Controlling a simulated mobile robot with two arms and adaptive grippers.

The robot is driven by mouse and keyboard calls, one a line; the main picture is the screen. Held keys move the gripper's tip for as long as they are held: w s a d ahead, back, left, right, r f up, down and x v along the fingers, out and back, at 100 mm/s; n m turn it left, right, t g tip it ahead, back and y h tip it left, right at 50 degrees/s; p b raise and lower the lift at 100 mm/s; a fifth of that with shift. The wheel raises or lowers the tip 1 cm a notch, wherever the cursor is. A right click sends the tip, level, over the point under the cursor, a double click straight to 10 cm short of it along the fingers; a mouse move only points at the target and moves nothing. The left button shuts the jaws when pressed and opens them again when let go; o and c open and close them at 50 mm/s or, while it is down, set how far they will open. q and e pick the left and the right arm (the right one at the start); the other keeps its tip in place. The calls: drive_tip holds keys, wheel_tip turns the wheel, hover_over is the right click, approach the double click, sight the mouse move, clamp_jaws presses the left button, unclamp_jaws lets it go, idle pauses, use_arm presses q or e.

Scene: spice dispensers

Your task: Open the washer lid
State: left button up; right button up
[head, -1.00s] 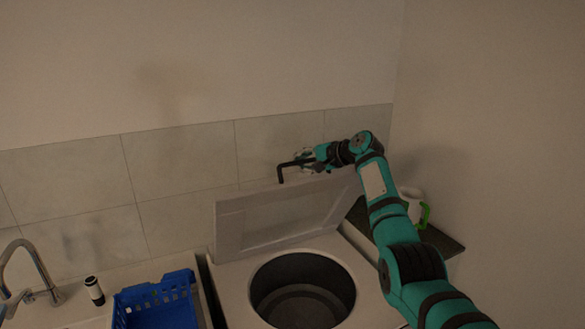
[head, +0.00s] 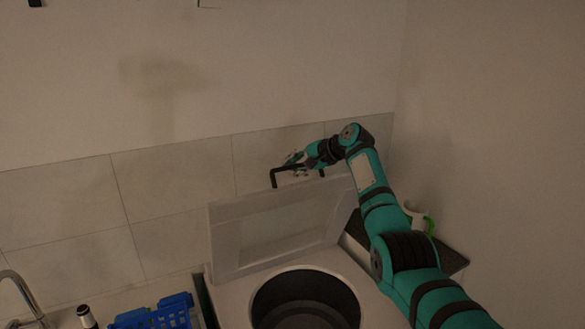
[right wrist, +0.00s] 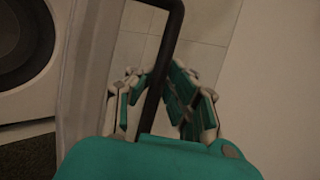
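The washer lid (head: 280,225) is a pale framed panel at the back of the washer (head: 235,297). It stands raised and tilted back near the tiled wall, leaving the dark round drum (head: 305,300) uncovered. A black bar handle (head: 274,178) sticks out from the lid's upper edge. My right gripper (head: 294,160) is at this handle, behind the lid's top edge. In the right wrist view the handle (right wrist: 166,45) runs between the spread fingers of my right gripper (right wrist: 153,75); I see no firm grip on it. My left gripper is not in view.
A blue basket (head: 155,316) stands on the counter left of the washer, near a small bottle (head: 87,316) and a faucet (head: 22,290). A white mug with a green handle (head: 418,216) stands on a dark shelf at the right. The wall is close behind the lid.

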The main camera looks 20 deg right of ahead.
drive_tip(key=o, duration=0.5)
drive_tip(key=shift+s+r, duration=0.25)
drive_tip(key=shift+s, duration=0.05)
drive_tip(key=shift+f, duration=0.1)
drive_tip(key=v, duration=1.2)
